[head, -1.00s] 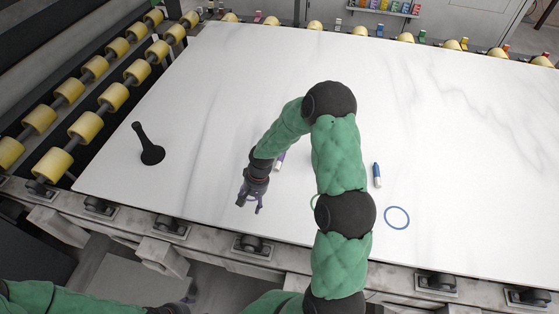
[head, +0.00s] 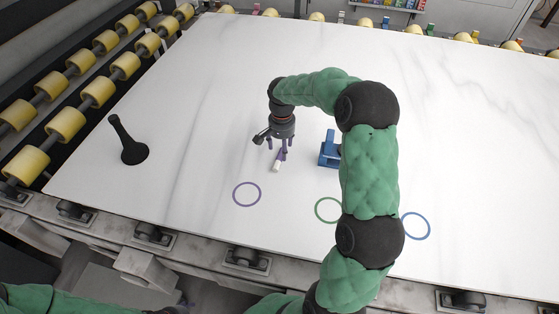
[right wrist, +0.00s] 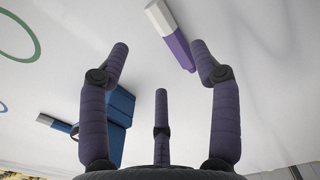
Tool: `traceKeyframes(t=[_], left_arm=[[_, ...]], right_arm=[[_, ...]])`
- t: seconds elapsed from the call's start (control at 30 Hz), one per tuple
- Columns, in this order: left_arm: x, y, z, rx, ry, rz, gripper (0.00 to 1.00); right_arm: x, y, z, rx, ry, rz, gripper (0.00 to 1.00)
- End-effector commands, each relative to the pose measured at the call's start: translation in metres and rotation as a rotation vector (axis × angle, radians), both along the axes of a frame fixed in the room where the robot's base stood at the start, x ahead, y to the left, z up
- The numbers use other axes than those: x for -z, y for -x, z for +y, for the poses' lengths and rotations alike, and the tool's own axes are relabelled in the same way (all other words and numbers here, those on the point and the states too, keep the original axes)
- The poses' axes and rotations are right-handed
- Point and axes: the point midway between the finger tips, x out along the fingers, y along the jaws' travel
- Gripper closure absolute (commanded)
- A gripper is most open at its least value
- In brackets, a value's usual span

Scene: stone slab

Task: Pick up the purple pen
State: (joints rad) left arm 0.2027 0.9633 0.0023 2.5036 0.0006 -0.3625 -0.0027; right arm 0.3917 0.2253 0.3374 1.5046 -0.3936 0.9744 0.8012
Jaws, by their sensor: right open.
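The purple pen (head: 277,163) lies on the white slab, its white end toward me and its purple part under my right gripper. In the right wrist view the pen (right wrist: 172,36) lies beyond the fingertips, nearer the right finger and apart from the left one. My right gripper (head: 278,151) points down over the pen, its three fingers spread. It also shows in the right wrist view (right wrist: 158,70), open with nothing between the fingers. Whether a finger touches the pen I cannot tell. My left gripper is out of view.
A blue block-like object (head: 329,152) stands close to the right of the gripper, partly hidden by my arm. A black upright object (head: 131,148) stands at the left. Purple (head: 247,183), green (head: 317,212) and blue (head: 429,229) rings mark the slab. Rollers line its edges.

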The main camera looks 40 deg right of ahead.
Motion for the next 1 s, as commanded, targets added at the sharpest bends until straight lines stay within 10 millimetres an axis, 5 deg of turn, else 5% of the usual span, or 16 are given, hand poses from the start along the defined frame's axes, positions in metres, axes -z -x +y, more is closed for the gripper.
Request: traceKeyframes(t=[0.6, 0.9, 1.0], left_arm=[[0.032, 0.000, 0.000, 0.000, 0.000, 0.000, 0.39], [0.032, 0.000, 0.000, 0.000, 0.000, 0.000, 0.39], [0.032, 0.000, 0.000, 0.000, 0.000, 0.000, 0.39]], right_arm=[[0.070, -0.004, 0.006, -0.001, -0.001, 0.001, 0.37], [0.075, -0.004, 0.006, 0.000, 0.000, -0.001, 0.37], [0.075, -0.004, 0.006, -0.001, 0.000, -0.001, 0.65]])
